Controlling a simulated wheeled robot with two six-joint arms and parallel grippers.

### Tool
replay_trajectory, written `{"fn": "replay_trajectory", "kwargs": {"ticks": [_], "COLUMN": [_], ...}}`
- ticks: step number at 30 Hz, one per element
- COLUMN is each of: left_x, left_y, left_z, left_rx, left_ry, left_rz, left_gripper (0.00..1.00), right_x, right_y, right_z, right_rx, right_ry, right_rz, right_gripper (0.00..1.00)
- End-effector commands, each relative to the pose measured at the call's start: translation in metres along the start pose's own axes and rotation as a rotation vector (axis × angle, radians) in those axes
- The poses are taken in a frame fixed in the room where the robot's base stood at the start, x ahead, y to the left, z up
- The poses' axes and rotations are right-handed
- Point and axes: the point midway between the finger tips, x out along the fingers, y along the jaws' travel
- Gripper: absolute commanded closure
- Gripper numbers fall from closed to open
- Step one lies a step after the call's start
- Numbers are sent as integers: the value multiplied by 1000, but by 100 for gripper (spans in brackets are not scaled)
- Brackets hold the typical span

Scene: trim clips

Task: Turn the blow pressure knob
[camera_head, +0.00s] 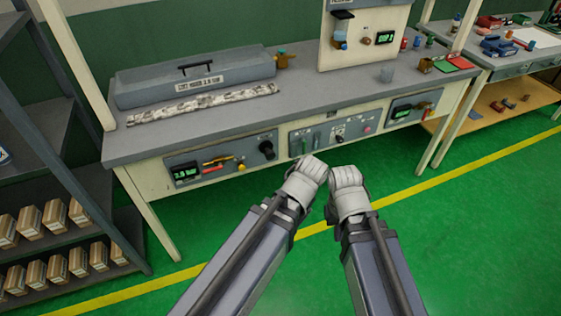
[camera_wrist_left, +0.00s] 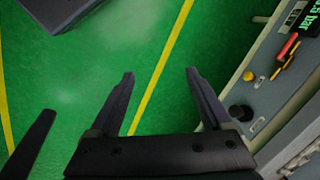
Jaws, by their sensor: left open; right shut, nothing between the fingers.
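A black round knob (camera_head: 266,150) sits at the right end of the left control panel (camera_head: 222,161) on the bench front. It also shows at the right in the left wrist view (camera_wrist_left: 241,113). I cannot read a label naming it. A green-lit display (camera_head: 185,173) with a bar reading, a red lever and a smaller yellow knob (camera_head: 241,167) share the panel. My left gripper (camera_head: 314,167) is open and empty in front of the bench, right of the black knob and apart from it. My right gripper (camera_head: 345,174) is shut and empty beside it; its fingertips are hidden.
A middle panel (camera_head: 333,133) and a right panel (camera_head: 412,108) carry more controls. On the bench top lie a grey case (camera_head: 195,80) and a mottled strip (camera_head: 203,102). Shelves with boxes (camera_head: 57,216) stand at left. The green floor before the bench is clear.

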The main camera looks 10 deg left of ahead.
Motion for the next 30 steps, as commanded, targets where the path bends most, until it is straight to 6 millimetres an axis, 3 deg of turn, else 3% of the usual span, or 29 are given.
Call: {"fn": "replay_trajectory", "kwargs": {"ticks": [1, 3, 12, 21, 25, 30], "left_x": [37, 61, 128, 159, 164, 165], "left_y": [-8, -29, -108, -150, -155, -156], "left_z": [-12, -27, -89, -148, -167, -183], "left_rx": [46, 131, 555, 1010, 1167, 1297], "left_ry": [23, 51, 56, -140, -251, -361], "left_rz": [-66, -176, -674, -1142, -1286, -1398], "left_gripper": [17, 17, 17, 17, 17, 17], "right_x": [37, 65, 174, 275, 305, 326], "right_y": [-4, -6, -16, -25, -28, -30], "right_z": [-2, -4, -11, -17, -18, -20], "right_rx": [-1, -2, -5, -9, -10, -11], "right_ry": [0, 1, 2, 2, 3, 3], "right_rz": [0, 1, 4, 6, 7, 7], "right_gripper": [100, 100, 100, 100, 100, 100]}}
